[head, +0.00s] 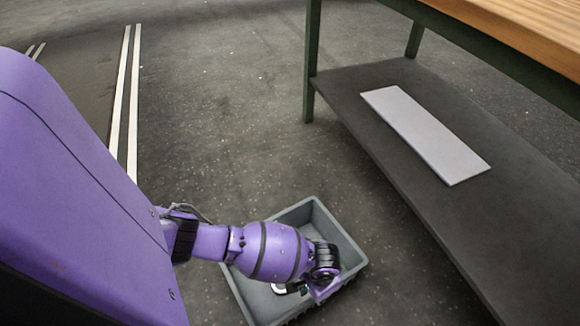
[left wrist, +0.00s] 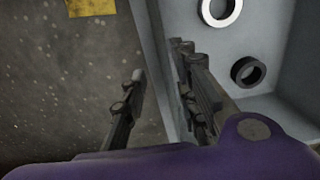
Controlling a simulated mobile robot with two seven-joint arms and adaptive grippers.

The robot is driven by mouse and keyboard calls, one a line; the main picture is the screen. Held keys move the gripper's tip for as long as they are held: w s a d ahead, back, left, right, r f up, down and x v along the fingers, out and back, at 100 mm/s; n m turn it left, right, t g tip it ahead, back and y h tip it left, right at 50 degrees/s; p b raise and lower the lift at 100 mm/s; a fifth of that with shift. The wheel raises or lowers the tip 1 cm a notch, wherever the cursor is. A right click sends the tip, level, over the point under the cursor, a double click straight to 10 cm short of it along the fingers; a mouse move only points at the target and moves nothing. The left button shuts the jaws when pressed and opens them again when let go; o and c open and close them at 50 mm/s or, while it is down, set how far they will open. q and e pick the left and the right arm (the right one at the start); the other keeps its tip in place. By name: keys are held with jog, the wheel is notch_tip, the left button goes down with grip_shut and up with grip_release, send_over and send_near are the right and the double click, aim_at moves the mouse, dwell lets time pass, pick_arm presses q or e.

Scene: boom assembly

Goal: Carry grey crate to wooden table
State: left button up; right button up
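The grey crate (head: 326,222) stands on the floor below my left arm in the head view. In the left wrist view a crate wall (left wrist: 150,40) runs between the two fingers of my left gripper (left wrist: 160,65). One finger is outside the crate and the other is inside; the fingers are apart, with a gap between the outer finger and the wall. Inside the crate lie a white ring (left wrist: 221,10) and a dark ring (left wrist: 248,71). The wooden table (head: 525,32) is at the upper right, on dark green legs. My right gripper is not in view.
A dark lower shelf (head: 370,78) under the table carries a flat light grey board (head: 425,132). A table leg (head: 311,60) stands beyond the crate. White floor lines (head: 127,100) lie at left. A yellow patch (left wrist: 91,7) shows on the floor. Floor between crate and shelf is clear.

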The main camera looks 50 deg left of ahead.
aim_at(313, 303)
pick_arm(q)
notch_tip(313, 303, down, 3)
jog(key=shift+w+f+b, duration=0.1)
jog(key=shift+f+b, duration=0.05)
jog(key=shift+b, duration=0.7)
jog(key=f+b, duration=0.3)
jog(key=f, duration=0.1)
jog(key=shift+a+f, duration=0.2)
jog(key=shift+c, duration=0.3)
grip_shut()
jog(key=shift+w+r, duration=0.1)
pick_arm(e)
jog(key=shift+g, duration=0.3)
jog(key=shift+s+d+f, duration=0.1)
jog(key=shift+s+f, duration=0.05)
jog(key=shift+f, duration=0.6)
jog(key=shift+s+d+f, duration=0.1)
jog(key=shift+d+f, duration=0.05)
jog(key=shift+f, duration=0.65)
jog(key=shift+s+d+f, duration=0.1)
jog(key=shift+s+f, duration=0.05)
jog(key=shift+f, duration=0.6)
